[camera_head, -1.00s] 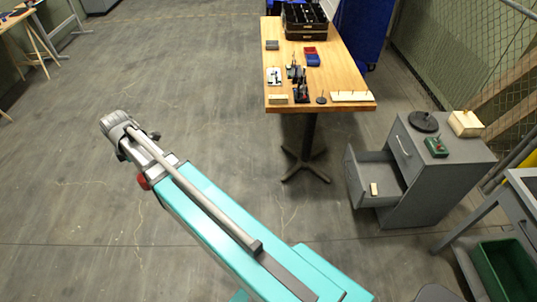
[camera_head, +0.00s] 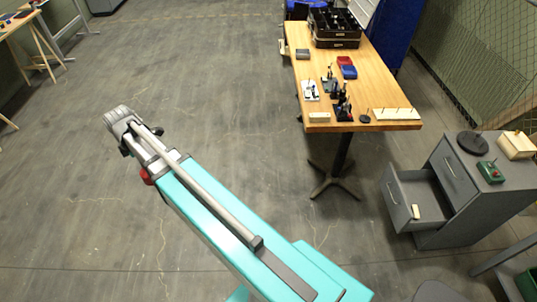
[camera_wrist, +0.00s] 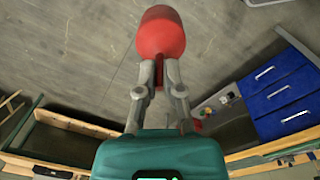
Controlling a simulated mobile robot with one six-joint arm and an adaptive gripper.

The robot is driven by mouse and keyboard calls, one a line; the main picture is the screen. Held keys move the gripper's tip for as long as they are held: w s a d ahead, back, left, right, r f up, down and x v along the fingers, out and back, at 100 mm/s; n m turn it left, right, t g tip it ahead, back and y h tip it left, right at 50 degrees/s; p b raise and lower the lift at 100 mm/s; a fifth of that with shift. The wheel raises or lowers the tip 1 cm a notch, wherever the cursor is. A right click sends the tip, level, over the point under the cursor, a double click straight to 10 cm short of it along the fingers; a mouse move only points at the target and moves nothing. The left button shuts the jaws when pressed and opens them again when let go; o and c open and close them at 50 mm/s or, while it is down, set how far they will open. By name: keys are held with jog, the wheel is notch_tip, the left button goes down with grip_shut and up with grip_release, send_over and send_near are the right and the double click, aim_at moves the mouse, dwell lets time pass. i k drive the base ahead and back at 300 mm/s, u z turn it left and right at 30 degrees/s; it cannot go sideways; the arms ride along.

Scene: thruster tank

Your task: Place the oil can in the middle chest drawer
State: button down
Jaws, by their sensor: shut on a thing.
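In the wrist view my gripper (camera_wrist: 160,72) is shut on a rounded red thing (camera_wrist: 161,34), which I take to be the oil can. It sticks out beyond the fingertips, over the floor. In the head view a grey chest (camera_head: 487,205) stands at the right. One of its drawers (camera_head: 403,205) is pulled out, with a small pale block (camera_head: 416,212) inside. A closed drawer front with a handle (camera_head: 450,165) is above it. What lies below the open drawer is hidden, so I cannot tell if it is the middle one. My arm points away from the chest, to the upper left.
On the chest top are a dark disc (camera_head: 472,143), a green box (camera_head: 490,172) and a pale block (camera_head: 516,145). A wooden table (camera_head: 375,78) with trays and small parts stands left of the chest. Open floor (camera_head: 225,95) lies around my arm.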

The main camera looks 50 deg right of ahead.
aim_at(407, 192)
jog(key=u, duration=0.2)
jog(key=i, duration=0.55)
jog(key=z, duration=3.05)
jog(key=i, duration=0.2)
jog(key=z, duration=0.55)
